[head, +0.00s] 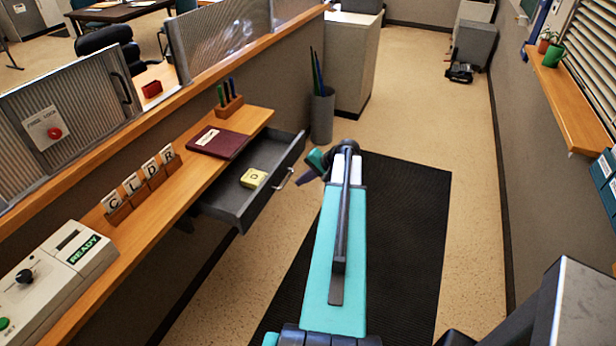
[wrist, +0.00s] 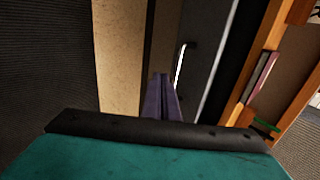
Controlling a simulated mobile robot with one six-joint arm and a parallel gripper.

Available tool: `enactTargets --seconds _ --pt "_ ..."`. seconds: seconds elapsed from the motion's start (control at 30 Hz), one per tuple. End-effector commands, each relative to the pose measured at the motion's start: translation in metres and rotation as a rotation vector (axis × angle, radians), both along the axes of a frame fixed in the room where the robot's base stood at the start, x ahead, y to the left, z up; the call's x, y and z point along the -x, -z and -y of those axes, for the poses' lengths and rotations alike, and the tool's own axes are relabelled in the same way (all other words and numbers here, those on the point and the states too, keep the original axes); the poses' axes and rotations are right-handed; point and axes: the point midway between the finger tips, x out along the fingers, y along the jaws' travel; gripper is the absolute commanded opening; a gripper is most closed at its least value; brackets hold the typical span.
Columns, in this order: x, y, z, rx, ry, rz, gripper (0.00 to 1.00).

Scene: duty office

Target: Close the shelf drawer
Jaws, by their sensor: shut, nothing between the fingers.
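The shelf drawer (head: 240,212) is dark grey and stands pulled out from under the wooden shelf. Its front faces right and bears a pale bar handle (head: 283,179). In the wrist view the shut purple-grey fingers (wrist: 160,78) point toward the dark drawer front (wrist: 203,45), and the handle (wrist: 181,63) shows just beyond and right of the tips. I cannot tell whether they touch.
The shelf (head: 160,205) holds a dark red book (head: 218,142), a pen block (head: 230,105), letter tiles (head: 143,186) and a control box (head: 60,265). A grey bin (head: 322,116) with long rods stands beyond the drawer. A black mat (head: 405,235) covers open floor to the right.

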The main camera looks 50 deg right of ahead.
Motion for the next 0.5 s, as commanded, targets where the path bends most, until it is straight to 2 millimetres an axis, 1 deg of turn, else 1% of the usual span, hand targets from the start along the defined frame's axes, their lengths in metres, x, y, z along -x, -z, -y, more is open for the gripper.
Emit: enactTargets --seconds 0.03,0.2,0.33,0.5 --pt "-0.008 -0.003 -0.001 -0.001 -0.002 0.000 0.00" --pt "-0.023 0.002 -0.005 0.000 -0.001 0.000 0.00" --pt "-0.028 0.004 -0.006 0.000 0.000 0.001 0.00" --pt "-0.030 0.005 -0.007 0.000 0.001 0.001 0.00"
